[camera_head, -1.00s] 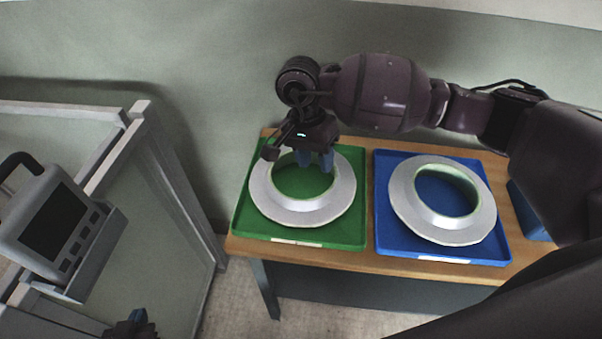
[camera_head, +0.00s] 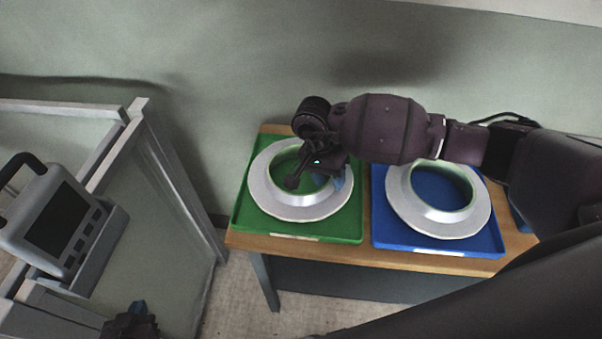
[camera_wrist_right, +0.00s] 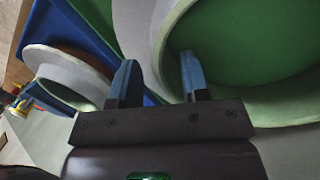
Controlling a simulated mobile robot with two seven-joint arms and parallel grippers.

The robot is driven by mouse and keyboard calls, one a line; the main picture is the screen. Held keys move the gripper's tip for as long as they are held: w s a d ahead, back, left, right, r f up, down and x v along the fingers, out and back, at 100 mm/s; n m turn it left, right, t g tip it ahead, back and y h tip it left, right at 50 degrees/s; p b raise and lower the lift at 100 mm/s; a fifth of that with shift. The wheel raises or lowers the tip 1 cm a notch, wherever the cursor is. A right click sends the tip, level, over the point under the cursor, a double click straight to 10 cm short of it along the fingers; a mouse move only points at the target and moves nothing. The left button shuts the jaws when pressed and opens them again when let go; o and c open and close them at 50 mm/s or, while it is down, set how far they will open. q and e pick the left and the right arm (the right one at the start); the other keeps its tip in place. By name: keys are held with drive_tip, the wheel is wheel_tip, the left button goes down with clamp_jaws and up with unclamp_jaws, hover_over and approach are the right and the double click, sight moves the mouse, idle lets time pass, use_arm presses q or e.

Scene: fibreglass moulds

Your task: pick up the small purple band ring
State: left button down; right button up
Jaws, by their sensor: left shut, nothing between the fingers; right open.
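I see no purple band ring in either view. A pale grey flanged ring mould (camera_head: 270,205) lies in the green tray (camera_head: 245,222). A second pale grey ring mould (camera_head: 400,205) lies in the blue tray (camera_head: 383,240). My right gripper (camera_head: 341,182) is open at the right side of the green tray's mould. In the right wrist view, this mould's pale wall shows between the open fingers (camera_wrist_right: 157,78); I cannot tell whether they touch it. My left gripper (camera_head: 137,308) is shut and empty at the bottom left, partly cut off.
Both trays stand side by side on a wooden table (camera_head: 330,250) against the green wall. A blue bin (camera_wrist_right: 48,98) with small yellow and red items shows in the right wrist view. A grey frame with a handheld screen unit (camera_head: 62,222) stands at left.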

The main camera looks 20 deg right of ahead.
drive_tip(key=shift+s+f, duration=0.1)
drive_tip(key=shift+f, duration=0.45)
clamp_jaws()
